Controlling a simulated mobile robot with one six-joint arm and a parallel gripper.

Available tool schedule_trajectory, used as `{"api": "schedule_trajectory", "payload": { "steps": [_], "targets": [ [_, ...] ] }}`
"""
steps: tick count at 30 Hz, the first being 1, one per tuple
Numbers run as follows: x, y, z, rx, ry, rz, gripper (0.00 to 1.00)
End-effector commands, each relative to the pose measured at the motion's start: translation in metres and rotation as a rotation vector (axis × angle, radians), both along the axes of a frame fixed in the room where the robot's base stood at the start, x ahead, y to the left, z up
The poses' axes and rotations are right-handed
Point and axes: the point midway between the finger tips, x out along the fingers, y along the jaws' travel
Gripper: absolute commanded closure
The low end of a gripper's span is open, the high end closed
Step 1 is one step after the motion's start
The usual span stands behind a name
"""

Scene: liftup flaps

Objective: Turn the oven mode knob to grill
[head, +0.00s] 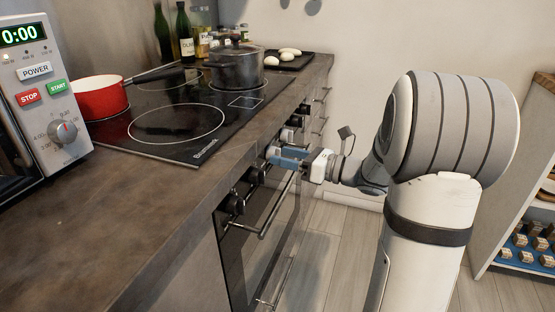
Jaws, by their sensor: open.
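The oven (245,250) is built in under the counter, and its front faces right. Whether a knob lies between the fingers is hidden. The knob markings, including grill, are too small to read, so I cannot tell which is the mode knob.
An oven door handle (268,213) sticks out below the knobs. On the hob (180,120) above stand a red pan (99,97) and a dark pot (236,68). A microwave (35,95) stands at the left. The floor (335,250) before the oven is clear.

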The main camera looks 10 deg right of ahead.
Motion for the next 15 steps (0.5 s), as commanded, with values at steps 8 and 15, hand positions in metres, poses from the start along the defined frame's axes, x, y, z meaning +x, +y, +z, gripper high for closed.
{"api": "schedule_trajectory", "payload": {
  "steps": [8, 15],
  "targets": [
    [0.008, 0.0104, -0.0001, 0.0, 0.001, -0.001, 0.45],
    [0.0079, 0.0101, 0.0, 0.0, 0.001, -0.002, 0.53]
  ]
}}
